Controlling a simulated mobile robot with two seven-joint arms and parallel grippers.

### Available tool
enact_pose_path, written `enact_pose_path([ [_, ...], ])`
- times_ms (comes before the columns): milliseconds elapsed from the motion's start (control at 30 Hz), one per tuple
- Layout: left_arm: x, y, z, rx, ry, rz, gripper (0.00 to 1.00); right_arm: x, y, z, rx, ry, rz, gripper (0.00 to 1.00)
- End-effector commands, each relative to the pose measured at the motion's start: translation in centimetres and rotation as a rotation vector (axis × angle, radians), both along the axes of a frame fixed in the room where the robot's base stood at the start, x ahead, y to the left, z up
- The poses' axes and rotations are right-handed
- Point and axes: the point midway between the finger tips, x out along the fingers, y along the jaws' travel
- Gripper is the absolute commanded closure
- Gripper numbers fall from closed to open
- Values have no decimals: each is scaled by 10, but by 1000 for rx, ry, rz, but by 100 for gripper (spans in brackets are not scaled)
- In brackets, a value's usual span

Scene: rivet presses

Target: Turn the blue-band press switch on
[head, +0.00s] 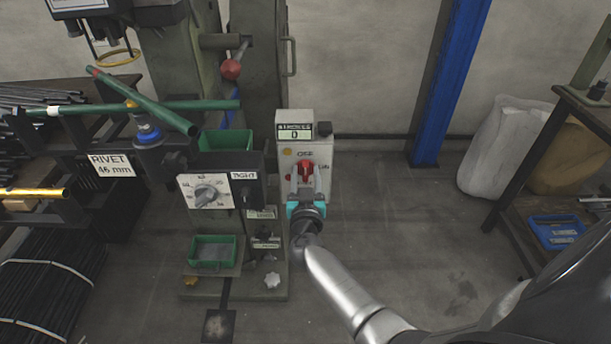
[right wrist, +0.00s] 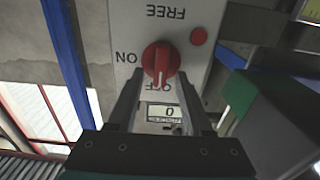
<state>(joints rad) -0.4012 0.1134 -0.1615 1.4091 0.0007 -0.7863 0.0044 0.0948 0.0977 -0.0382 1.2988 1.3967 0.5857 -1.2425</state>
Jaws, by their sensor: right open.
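The press (head: 252,80) is green, with a blue band (head: 148,134) on its tool at the left. Its pale switch box (head: 318,155) carries a red rotary switch (head: 305,167) and a counter (head: 295,132) reading 0. In the right wrist view the red switch (right wrist: 160,58) appears upside down, its handle lined up towards OFF; ON is to its left and FREE above. My right gripper (head: 306,187) is open in front of the switch, its fingers on either side of the knob's lower end; contact cannot be told. My left gripper is not in view.
A small red button or lamp (right wrist: 198,36) sits beside the switch. A green tray (head: 212,250) stands on the press base. A rack of rods (head: 60,270) is at the left, a blue post (head: 448,80) behind. The floor right of the press is clear.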

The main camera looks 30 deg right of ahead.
Motion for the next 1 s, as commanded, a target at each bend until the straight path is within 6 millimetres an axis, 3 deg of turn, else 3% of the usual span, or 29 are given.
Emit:
enact_pose_path([
  [467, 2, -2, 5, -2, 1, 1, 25, 5, -3, 0, 0, 0, 0, 50],
  [900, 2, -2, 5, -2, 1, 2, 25, 5, -3, 0, 0, 0, 0, 100],
  [1000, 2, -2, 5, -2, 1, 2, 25, 5, -3, 0, 0, 0, 0, 100],
])
